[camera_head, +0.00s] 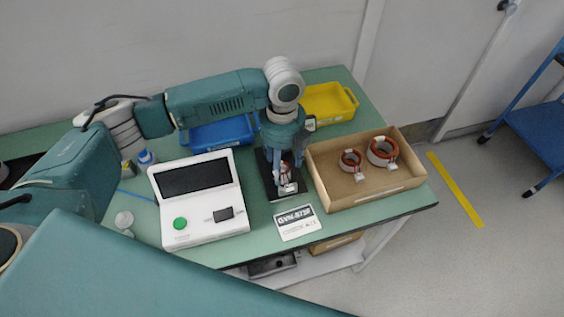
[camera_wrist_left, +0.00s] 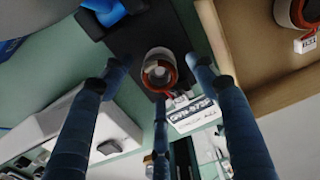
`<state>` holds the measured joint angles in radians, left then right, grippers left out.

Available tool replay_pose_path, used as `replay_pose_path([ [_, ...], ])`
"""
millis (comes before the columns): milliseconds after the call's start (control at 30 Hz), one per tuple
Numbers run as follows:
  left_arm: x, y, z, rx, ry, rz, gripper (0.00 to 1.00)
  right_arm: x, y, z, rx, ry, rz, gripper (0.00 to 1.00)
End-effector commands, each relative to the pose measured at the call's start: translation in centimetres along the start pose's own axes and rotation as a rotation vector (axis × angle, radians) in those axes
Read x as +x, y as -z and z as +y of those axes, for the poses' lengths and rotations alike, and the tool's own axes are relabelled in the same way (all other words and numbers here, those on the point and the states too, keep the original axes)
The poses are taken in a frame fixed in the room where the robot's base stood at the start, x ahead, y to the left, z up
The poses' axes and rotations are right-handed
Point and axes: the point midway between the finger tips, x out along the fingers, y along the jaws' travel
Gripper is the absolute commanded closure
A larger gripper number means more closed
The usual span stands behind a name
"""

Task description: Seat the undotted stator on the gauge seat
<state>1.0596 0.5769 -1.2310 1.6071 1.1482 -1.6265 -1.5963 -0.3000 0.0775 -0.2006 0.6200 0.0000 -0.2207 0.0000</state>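A stator (camera_wrist_left: 158,72) with a grey ring, orange-red winding and white connector stands on the black gauge base (camera_head: 268,185). The base also shows in the wrist view (camera_wrist_left: 127,38). My left gripper (camera_head: 285,172) points down over it. In the wrist view its dark blue fingers (camera_wrist_left: 160,85) are spread around the stator with gaps on both sides. In the head view the fingers partly hide the stator. Two other stators, a smaller one (camera_head: 350,161) and a larger one (camera_head: 382,151), stand in the cardboard box (camera_head: 330,201). I cannot make out dots. My right gripper is out of view.
A white tester (camera_head: 205,222) with a dark screen and green button stands left of the base. A printed card (camera_head: 297,222) lies in front. A blue tray (camera_head: 222,133) and a yellow tray (camera_head: 328,103) stand behind. The table's front edge is close to the card.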

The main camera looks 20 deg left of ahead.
Motion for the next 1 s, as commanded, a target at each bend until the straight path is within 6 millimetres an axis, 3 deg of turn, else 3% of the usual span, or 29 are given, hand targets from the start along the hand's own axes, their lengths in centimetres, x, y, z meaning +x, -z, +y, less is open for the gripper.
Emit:
replay_pose_path([
  [267,-1.1,-0.1,-0.1,0.0,0.002,-0.002,0.42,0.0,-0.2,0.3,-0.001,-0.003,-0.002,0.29],
  [700,-9.7,-0.1,-0.1,0.0,0.003,-0.003,0.42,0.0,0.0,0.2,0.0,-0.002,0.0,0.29],
  [1000,-12.0,0.0,0.0,0.0,0.0,0.0,0.42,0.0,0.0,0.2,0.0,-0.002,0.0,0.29],
])
